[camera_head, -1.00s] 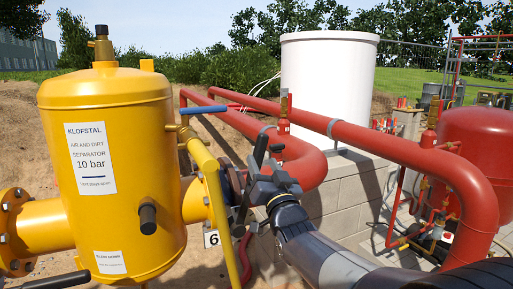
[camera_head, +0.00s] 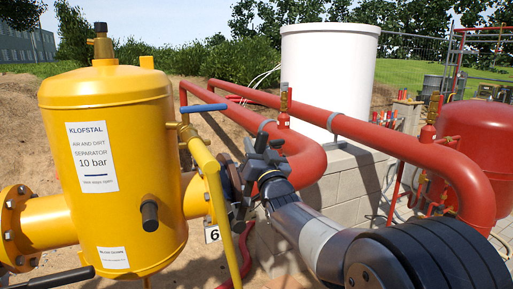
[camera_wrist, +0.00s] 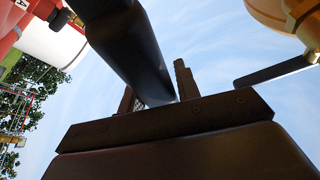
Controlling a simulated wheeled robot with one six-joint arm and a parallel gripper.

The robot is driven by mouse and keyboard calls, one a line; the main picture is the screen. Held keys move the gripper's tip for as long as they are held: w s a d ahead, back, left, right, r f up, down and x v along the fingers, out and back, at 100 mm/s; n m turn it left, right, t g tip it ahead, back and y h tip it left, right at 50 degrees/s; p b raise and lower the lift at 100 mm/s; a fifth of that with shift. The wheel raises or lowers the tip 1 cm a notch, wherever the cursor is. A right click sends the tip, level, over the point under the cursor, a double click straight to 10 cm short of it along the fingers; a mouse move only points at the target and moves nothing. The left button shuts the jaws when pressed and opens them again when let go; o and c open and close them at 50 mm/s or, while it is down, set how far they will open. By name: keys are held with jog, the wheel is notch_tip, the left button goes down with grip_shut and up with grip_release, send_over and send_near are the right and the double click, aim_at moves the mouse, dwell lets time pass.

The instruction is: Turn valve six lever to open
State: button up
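The label "6" (camera_head: 212,235) hangs below the flange right of the yellow separator. My gripper (camera_head: 250,158) is up at the dark valve parts above and right of that label, where lever and fingers overlap in the head view. In the wrist view, a long dark bar (camera_wrist: 130,45), apparently the valve lever, runs down from the top between the two fingers of my gripper (camera_wrist: 155,92). The bar covers part of the left finger, and sky shows between its upper part and the right finger. Whether the fingers press on it cannot be told.
The yellow separator (camera_head: 108,170) stands close on the left. A blue-handled lever (camera_head: 204,107) sits above a slanting yellow pipe (camera_head: 222,200). Red pipes (camera_head: 400,150) run behind my arm, before a white tank (camera_head: 325,80) and a block wall (camera_head: 345,195).

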grip_shut()
dwell(1.0)
